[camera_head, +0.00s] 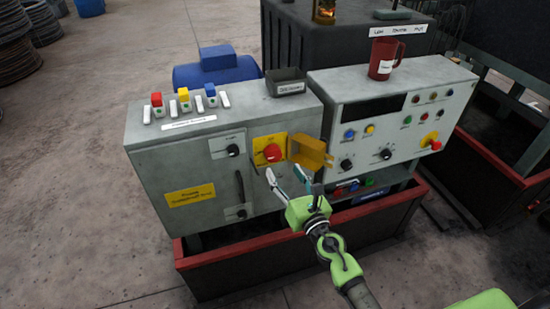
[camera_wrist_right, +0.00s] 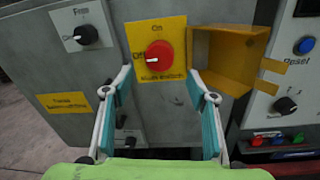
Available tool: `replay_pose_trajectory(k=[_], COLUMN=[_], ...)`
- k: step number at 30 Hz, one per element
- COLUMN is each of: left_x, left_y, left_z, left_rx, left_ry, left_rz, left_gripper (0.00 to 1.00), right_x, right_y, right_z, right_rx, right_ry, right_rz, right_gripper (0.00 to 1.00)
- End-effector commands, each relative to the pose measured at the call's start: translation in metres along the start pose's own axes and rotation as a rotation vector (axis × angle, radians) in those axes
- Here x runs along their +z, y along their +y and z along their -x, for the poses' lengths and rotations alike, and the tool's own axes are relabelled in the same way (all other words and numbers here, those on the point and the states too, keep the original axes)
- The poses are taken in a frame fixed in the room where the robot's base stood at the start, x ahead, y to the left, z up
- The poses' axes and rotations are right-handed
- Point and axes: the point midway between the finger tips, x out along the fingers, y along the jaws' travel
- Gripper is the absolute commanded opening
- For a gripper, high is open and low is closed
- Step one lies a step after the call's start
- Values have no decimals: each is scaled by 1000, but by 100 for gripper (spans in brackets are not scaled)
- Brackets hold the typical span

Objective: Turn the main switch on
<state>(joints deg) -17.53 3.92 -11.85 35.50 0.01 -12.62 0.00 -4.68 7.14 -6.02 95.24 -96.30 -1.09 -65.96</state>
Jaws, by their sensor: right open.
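The main switch is a red round knob (camera_head: 272,153) on a yellow plate (camera_head: 262,143) on the front of the left grey cabinet. In the right wrist view the red knob (camera_wrist_right: 159,55) has its white mark pointing left, towards "Off". The yellow cover (camera_head: 308,152) beside it is swung open to the right; it also shows in the right wrist view (camera_wrist_right: 228,58). My right gripper (camera_head: 287,178) is open and empty, just in front of and below the knob, apart from it. In the right wrist view the fingers (camera_wrist_right: 161,82) stand either side below the knob. My left gripper is not seen.
A black knob (camera_wrist_right: 86,35) and a door handle (camera_head: 239,188) are left of the switch. The right control panel (camera_head: 345,105) has several buttons and knobs and carries a red mug (camera_head: 384,60). A red-rimmed base (camera_head: 365,212) runs below the cabinets.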

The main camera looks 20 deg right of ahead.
Motion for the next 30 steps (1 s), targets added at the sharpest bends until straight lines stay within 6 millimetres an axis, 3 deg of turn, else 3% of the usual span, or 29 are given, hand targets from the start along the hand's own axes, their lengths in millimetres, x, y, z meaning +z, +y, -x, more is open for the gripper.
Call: replay_pose_trajectory(k=[6,12,25,30], left_x=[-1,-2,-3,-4], left_y=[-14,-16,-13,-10], left_z=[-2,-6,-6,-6], left_rx=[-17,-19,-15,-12], left_ry=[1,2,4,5], left_rz=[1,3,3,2], left_gripper=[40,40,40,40], right_x=[0,-1,-1,-1], right_y=[0,0,0,0], right_z=[-41,-64,-71,-71], right_rx=[0,0,0,-1], right_ry=[-1,0,1,1], right_rz=[0,-2,-1,-1], right_gripper=[53,53,53,14])
